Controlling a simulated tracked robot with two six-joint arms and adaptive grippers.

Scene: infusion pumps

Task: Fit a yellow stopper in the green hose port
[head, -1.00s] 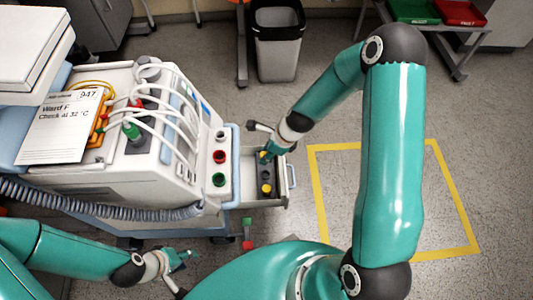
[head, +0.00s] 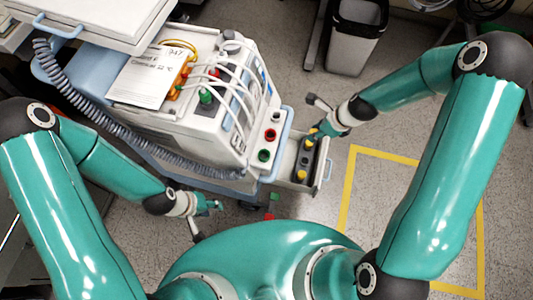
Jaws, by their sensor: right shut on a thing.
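The green hose port (head: 264,155) is the lowest of the ports on the front panel of the white pump unit, below the red port (head: 270,135). Yellow stoppers lie in the open drawer: one near its front end (head: 302,174), one further back (head: 312,147). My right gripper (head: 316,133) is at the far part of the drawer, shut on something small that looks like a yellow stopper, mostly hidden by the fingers. My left gripper (head: 215,205) is left of the drawer, below the unit, apart from everything; its fingers look open and empty.
The drawer (head: 322,174) sticks out to the right of the unit, with a handle at its right side. White hoses (head: 228,88) and a grey corrugated hose (head: 95,130) run over the unit. A bin (head: 357,38) stands behind. The yellow-marked floor (head: 347,190) is clear.

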